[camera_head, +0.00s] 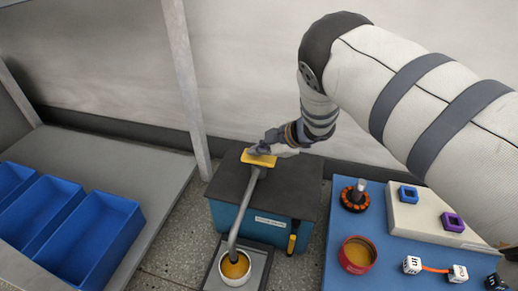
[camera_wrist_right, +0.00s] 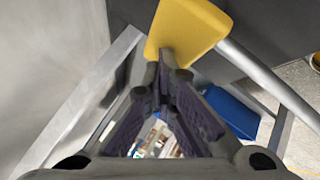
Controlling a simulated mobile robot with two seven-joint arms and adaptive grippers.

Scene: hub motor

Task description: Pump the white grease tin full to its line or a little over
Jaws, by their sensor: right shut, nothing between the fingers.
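The white grease tin (camera_head: 235,268) stands on a grey tray under the end of the pump's spout, with yellow-brown grease inside; I cannot make out its line. The pump is a teal box with a dark top (camera_head: 222,182), a bent grey spout pipe (camera_head: 245,212) and a yellow handle plate (camera_head: 258,158). The handle also shows in the right wrist view (camera_wrist_right: 188,28), just beyond the fingertips. My right gripper (camera_head: 272,147) is shut and empty, right at the yellow handle; I cannot tell whether it touches. My left gripper is not in view.
Several blue bins (camera_head: 88,235) stand on the grey bench at left. On the blue mat (camera_head: 335,235) at right are a red tin of grease (camera_head: 356,254), a black-and-orange motor part (camera_head: 355,197), a pale board with blue and purple pieces, and white cubes. A yellow-handled tool (camera_head: 292,240) hangs on the pump box.

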